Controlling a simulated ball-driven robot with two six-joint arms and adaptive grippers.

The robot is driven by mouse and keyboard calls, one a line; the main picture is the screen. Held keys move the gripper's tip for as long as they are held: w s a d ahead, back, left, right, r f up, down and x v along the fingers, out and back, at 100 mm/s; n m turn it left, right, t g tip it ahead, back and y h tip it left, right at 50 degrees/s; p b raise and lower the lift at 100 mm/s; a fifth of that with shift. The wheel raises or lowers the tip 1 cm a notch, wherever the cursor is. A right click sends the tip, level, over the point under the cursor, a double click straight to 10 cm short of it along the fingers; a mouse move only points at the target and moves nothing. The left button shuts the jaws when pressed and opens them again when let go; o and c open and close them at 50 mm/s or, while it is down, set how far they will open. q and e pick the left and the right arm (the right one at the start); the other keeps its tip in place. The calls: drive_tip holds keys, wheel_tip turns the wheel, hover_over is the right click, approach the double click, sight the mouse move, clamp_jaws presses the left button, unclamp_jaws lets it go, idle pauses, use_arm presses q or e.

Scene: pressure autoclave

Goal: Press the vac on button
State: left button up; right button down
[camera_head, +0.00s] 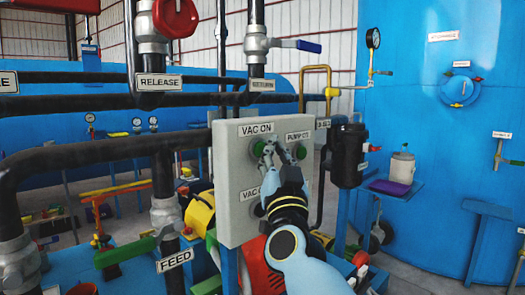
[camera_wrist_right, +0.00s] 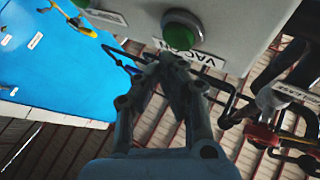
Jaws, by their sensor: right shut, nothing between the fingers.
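The grey control panel (camera_head: 232,190) stands in the middle of the head view. Its green VAC ON button (camera_head: 258,149) is at the upper left, under the VAC ON label (camera_head: 256,129). My right gripper (camera_head: 268,152) is shut and empty, its fingertips just beside this button and partly over it. In the right wrist view the green button (camera_wrist_right: 181,30) shows whole, with the upside-down label (camera_wrist_right: 205,60) near it. The shut right fingertips (camera_wrist_right: 167,60) lie close to the label's edge. I cannot tell whether they touch anything. My left gripper is not in view.
A second green button (camera_head: 300,152) sits right of it, under the PUMP label (camera_head: 298,136). My right arm hides much of the panel's lower part. Black pipes (camera_head: 110,150) run along the left, and a blue tank (camera_head: 440,120) stands at the right.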

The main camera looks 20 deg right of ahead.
drive_tip(key=shift+w, duration=0.1)
idle(0.7)
drive_tip(key=shift+w+a, duration=0.15)
drive_tip(key=shift+w, duration=0.15)
